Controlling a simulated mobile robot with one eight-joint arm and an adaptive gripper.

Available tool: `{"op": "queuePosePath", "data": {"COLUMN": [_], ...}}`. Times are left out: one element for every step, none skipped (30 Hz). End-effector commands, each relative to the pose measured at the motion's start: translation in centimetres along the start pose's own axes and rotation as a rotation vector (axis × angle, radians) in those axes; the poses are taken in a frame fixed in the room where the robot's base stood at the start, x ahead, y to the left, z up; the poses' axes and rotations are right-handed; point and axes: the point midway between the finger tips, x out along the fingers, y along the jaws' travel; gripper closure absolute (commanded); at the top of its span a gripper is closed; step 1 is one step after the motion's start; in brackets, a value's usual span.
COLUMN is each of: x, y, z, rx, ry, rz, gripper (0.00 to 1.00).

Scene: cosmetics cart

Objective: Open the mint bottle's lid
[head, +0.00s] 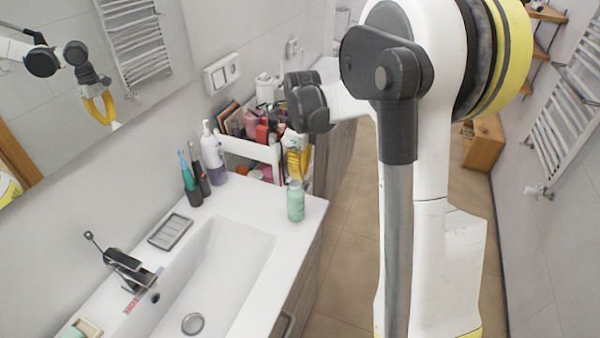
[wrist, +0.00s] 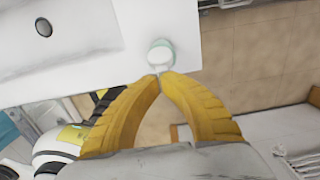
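The mint bottle (head: 296,203) stands upright on the white washbasin counter near its right front edge. Its pale lid is on top. In the wrist view I look down on the bottle's round white lid (wrist: 160,57), with a mint rim around it, just beyond my fingertips. My gripper (wrist: 161,75) has two yellow fingers whose tips come together, with nothing seen between them. In the head view my gripper (head: 297,176) points down just above the bottle. Whether the tips touch the lid I cannot tell.
A white cart (head: 248,150) crowded with cosmetics stands behind the bottle. A white and purple bottle (head: 213,155) and toothbrushes in a dark cup (head: 192,195) stand at the wall. A sink basin (head: 215,275), black tap (head: 128,268) and soap dish (head: 170,231) lie left. Floor is open at the right.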

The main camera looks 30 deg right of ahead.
Motion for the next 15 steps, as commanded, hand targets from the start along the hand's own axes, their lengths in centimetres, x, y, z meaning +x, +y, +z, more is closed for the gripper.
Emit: {"op": "queuePosePath", "data": {"x": [-0.03, -0.04, -0.06, -0.07, -0.09, -0.12, -0.14, -0.17, -0.21, -0.24, -0.27, -0.31, -0.34, -0.37, -0.41], "y": [0.00, 0.00, 0.00, 0.00, 0.00, 0.00, 0.00, 0.00, 0.00, 0.00, 0.00, 0.00, 0.00, -0.01, -0.01], "z": [0.04, 0.06, 0.09, 0.11, 0.14, 0.17, 0.21, 0.25, 0.31, 0.36, 0.41, 0.48, 0.54, 0.60, 0.68], "rx": [0.000, 0.000, 0.000, 0.000, 0.000, 0.000, 0.000, 0.000, 0.000, 0.000, 0.000, 0.000, 0.000, 0.000, 0.000], "ry": [0.000, 0.000, 0.000, 0.000, 0.000, 0.000, 0.000, 0.000, 0.000, 0.000, 0.000, 0.000, 0.000, 0.000, 0.000], "rz": [0.000, 0.000, 0.000, 0.000, 0.000, 0.000, 0.000, 0.000, 0.000, 0.000, 0.000, 0.000, 0.000, 0.000, 0.000], "gripper": [1.00, 1.00, 1.00, 1.00, 1.00, 1.00, 1.00, 1.00, 1.00, 1.00, 1.00, 1.00, 1.00, 1.00, 1.00]}}
